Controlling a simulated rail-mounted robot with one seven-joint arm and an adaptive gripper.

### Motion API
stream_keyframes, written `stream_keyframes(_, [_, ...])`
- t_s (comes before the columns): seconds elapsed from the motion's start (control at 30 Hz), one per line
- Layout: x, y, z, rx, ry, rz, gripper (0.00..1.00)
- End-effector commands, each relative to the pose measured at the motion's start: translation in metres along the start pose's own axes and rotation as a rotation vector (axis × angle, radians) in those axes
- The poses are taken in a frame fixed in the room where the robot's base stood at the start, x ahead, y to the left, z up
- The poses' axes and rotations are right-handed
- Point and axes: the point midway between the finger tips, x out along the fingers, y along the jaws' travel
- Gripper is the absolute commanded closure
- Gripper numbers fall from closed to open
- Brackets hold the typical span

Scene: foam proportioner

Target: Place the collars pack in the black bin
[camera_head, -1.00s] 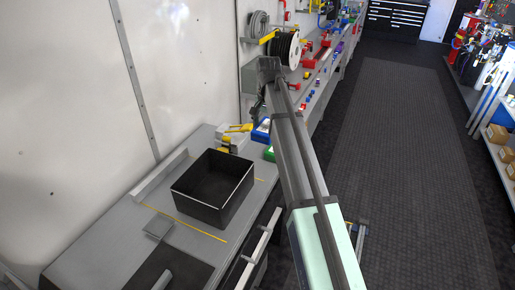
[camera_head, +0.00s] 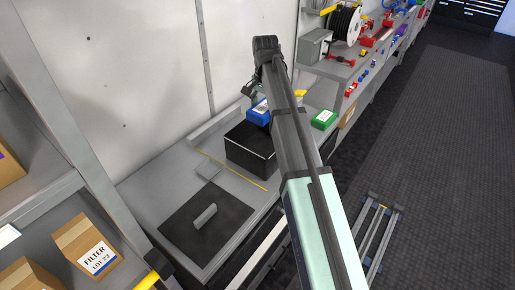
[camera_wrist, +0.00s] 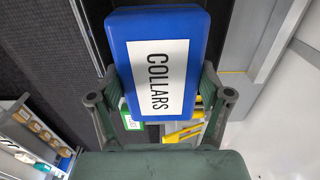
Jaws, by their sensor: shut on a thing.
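The collars pack (camera_wrist: 160,62) is a blue box with a white label reading COLLARS. In the wrist view my gripper (camera_wrist: 159,82) is shut on it, with a finger on either side. In the head view the blue pack (camera_head: 259,112) shows under my gripper (camera_head: 253,90), at the far side of the black bin. The black bin (camera_head: 249,150) stands on the grey bench, its right part hidden behind my arm. The pack appears above the bench; its exact height over the bin's rim cannot be told.
A green box (camera_head: 325,118) and a yellow item (camera_head: 300,93) are on the bench beyond the bin. A dark mat (camera_head: 190,232) with a grey block (camera_head: 204,215) lies nearer. Cardboard boxes (camera_head: 86,245) stand on shelving at left. The wall borders the bench.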

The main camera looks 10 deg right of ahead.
Motion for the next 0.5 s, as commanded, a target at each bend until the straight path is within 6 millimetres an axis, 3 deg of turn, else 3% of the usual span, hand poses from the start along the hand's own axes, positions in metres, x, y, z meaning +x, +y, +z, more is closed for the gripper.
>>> stream_keyframes(0.5, [0.114,0.001,0.002,-0.002,-0.002,0.002,0.64])
